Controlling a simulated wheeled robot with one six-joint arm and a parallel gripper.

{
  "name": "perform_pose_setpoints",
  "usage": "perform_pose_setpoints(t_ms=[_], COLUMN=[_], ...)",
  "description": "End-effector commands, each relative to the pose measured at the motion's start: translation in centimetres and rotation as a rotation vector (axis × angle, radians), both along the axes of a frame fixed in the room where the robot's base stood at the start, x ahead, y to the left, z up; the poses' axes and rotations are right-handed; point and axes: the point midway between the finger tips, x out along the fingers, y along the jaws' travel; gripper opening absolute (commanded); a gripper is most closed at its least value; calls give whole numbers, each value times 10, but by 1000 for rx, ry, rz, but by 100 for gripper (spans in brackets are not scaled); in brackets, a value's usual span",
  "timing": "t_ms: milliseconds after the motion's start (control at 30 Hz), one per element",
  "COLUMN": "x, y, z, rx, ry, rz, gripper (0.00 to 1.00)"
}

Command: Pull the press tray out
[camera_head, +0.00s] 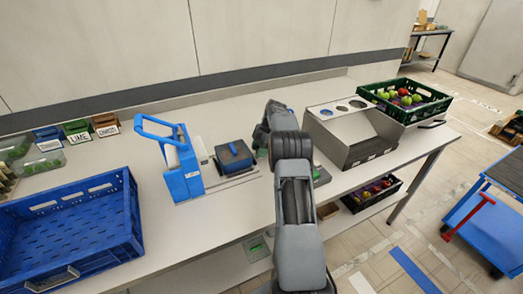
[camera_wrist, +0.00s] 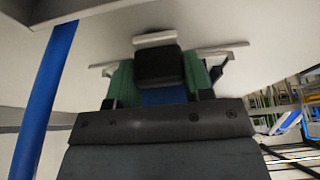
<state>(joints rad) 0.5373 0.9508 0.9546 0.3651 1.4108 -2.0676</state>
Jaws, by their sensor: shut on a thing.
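The blue press (camera_head: 182,165) stands on the white bench, with its blue lever handle raised. The press tray (camera_head: 235,157), a dark square piece with a blue middle, sits on a light base just right of the press. My gripper (camera_wrist: 158,78) shows in the wrist view, with green fingers on both sides of a dark block, which looks like part of the tray. It is shut on it. In the head view my arm hides most of the gripper, right of the tray. A blue bar (camera_wrist: 45,95) runs down the left of the wrist view.
A blue crate (camera_head: 65,232) is at the left front. A grey metal housing with round holes (camera_head: 350,135) stands right of my arm, and a green crate of fruit (camera_head: 432,108) stands behind it. Labelled bins (camera_head: 78,130) line the back left. The bench front between crate and arm is clear.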

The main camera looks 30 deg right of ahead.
Motion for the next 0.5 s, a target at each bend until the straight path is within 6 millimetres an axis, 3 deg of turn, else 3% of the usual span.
perform_pose_setpoints(t_ms=[367,400,500], x=[-2,-2,-1], y=[-5,-5,-5], z=[1,1,1], rx=[-4,-4,-3], ry=[-1,-1,-1], rz=[-1,-1,-1], gripper=[4,50,60])
